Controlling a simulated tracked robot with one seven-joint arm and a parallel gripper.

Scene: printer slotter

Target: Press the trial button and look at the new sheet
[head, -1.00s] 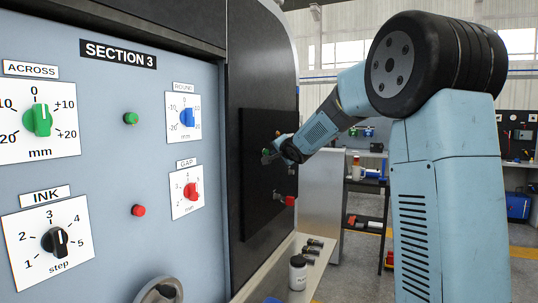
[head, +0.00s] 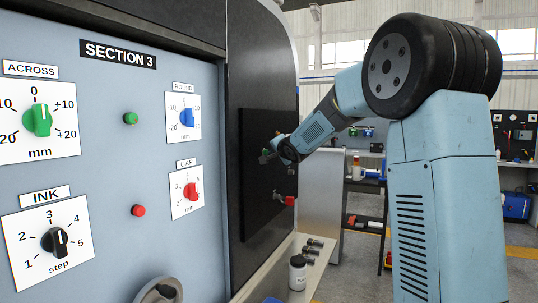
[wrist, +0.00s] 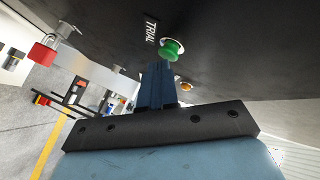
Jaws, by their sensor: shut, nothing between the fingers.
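A green button (wrist: 172,48) sticks out of a dark panel in the wrist view, beside a label reading TRIAL (wrist: 151,30). My gripper (wrist: 160,66) is shut and empty, its blue fingertips right by the green button. I cannot tell whether they touch it. In the head view my gripper (head: 270,157) is at the black side panel (head: 258,195) of the machine, seen small and edge-on. No printed sheet shows in either view.
The SECTION 3 panel (head: 105,120) on the left carries dials and green and red buttons. A red padlock (wrist: 43,50) hangs near the panel. A ledge (head: 262,275) below holds a jar (head: 298,274) and small dark items. Shelves (head: 365,210) stand behind.

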